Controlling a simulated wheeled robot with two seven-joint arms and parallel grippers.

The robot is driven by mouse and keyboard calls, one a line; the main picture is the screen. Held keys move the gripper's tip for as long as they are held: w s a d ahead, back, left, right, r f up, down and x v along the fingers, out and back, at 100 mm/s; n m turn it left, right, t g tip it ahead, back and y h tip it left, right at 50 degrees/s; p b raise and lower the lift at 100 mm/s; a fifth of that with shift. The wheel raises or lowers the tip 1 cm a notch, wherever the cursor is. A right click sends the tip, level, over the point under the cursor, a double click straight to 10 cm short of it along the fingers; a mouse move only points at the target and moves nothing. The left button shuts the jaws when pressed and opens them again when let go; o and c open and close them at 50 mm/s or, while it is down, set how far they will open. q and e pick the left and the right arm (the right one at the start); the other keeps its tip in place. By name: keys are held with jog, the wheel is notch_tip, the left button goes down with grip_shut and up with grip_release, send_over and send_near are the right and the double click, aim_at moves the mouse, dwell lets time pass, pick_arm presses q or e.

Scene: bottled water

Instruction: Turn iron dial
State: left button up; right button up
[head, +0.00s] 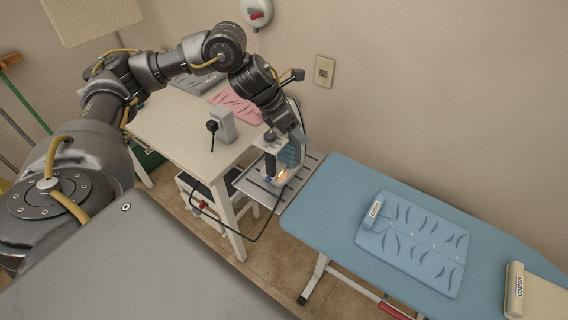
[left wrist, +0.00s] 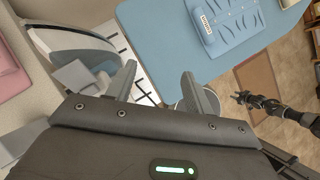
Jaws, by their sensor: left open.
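The iron (head: 290,153) is on a slotted metal rest (head: 252,188) at the left end of the ironing board, with a small orange glow near its lower part. In the left wrist view, the iron (left wrist: 75,45) shows at upper left, with a pale rim and dark body. My left gripper (head: 282,161) is at the iron, partly covering it. In the left wrist view, my left gripper (left wrist: 158,80) has its fingers spread with nothing held between them. I cannot clearly make out the dial. A dark arm, seemingly mine, with my right gripper (left wrist: 246,98) shows small at right.
The blue ironing board (head: 330,215) carries a folded blue shirt (head: 415,245) with a cotton tag. A white table (head: 185,125) stands behind at left with pink cloth (head: 236,105) and a pale upright box (head: 222,125). A cable loops beside the rest. A wall socket (head: 324,71) is above.

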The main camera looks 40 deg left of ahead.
pick_arm(q)
jog(key=s+d+f+n+t+h, duration=0.1)
jog(key=d+f+n+t+h, duration=0.15)
jog(key=d+n, duration=0.5)
jog(key=s+d+f+n+t+h, duration=0.15)
jog(key=d+f+n, duration=0.25)
jog(key=d, duration=0.7)
jog(key=s+a+f+n+g+y, duration=0.1)
jog(key=s+a+f+n+y, duration=0.2)
jog(key=s+f+n, duration=0.5)
jog(key=s+a+f+n+g+y, duration=0.1)
jog(key=s+a+f+n+y, duration=0.3)
jog(key=f+n, duration=0.5)
jog(key=shift+s+a+f+n+y, duration=0.3)
jog(key=shift+s+a+n, duration=1.25)
jog(key=shift+n, duration=2.7)
jog(key=shift+s+d, duration=0.35)
